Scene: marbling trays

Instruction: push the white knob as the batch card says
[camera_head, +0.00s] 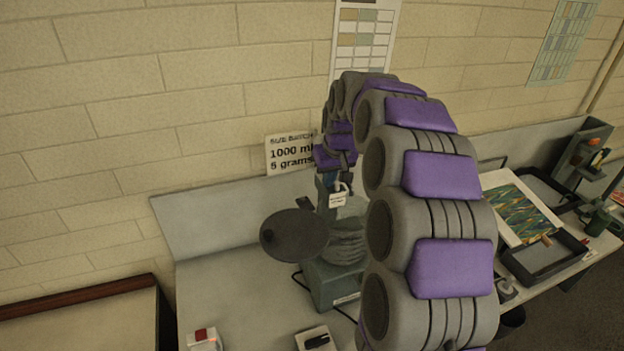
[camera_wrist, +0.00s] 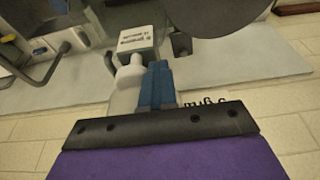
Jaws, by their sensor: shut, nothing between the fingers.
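The batch card (camera_head: 289,153) on the wall reads "1000 ml" and "5 grams"; its top line is blurred and my arm covers its right edge. In the wrist view a bit of its text shows upside down behind my gripper. My gripper (camera_wrist: 160,75) has blue fingers, shut and empty; in the head view it points down above the grey-green machine (camera_head: 333,285). A white rounded piece (camera_wrist: 129,78), which looks like the white knob, stands close beside the fingers; I cannot tell if they touch. A small white label (camera_wrist: 138,42) sits just beyond it, its print unreadable.
A dark round disc (camera_head: 294,235) sticks out left of the machine, close to my gripper. A black tray (camera_head: 548,262) and a marbled sheet (camera_head: 518,212) lie at the right. A wall chart (camera_head: 362,40) hangs behind.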

